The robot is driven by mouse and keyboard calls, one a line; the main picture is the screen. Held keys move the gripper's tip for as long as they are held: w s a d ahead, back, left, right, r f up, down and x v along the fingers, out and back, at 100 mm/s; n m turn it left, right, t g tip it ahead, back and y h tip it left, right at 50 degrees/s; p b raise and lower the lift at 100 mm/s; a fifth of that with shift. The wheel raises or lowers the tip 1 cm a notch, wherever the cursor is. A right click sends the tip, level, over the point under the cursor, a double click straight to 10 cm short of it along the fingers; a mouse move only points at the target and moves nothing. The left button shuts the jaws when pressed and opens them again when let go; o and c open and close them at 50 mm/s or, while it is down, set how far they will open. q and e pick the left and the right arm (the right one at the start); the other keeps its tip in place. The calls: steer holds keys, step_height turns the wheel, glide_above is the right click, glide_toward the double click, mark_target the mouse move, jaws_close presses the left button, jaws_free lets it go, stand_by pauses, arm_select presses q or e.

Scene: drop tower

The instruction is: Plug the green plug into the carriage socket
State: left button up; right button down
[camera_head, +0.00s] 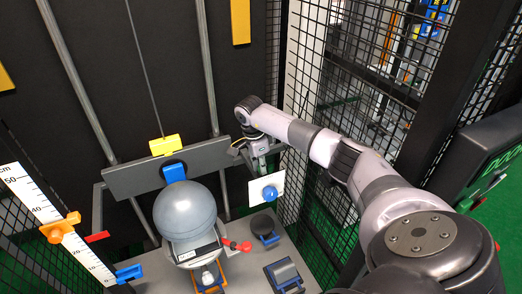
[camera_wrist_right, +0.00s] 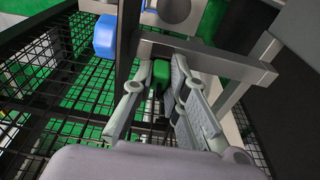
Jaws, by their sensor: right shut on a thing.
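The green plug (camera_wrist_right: 160,72) shows in the right wrist view between the fingertips of my right gripper (camera_wrist_right: 163,80), which is shut on it. In the head view my right gripper (camera_head: 258,152) is at the right end of the grey carriage bar (camera_head: 125,180); the plug cannot be made out there. In the wrist view a grey bar (camera_wrist_right: 215,62) lies just beyond the fingertips. I cannot tell whether the plug touches it, and the socket opening is not clearly seen. My left gripper is not in view.
A grey ball (camera_head: 186,210) hangs below the carriage's blue block (camera_head: 173,171). A white plate with a blue knob (camera_head: 269,193) is just below my right gripper. Guide rails (camera_head: 210,75), a mesh fence (camera_head: 308,70) and a scale (camera_head: 48,215) surround the space.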

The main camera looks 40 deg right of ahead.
steer(key=c, duration=1.5)
jaws_free()
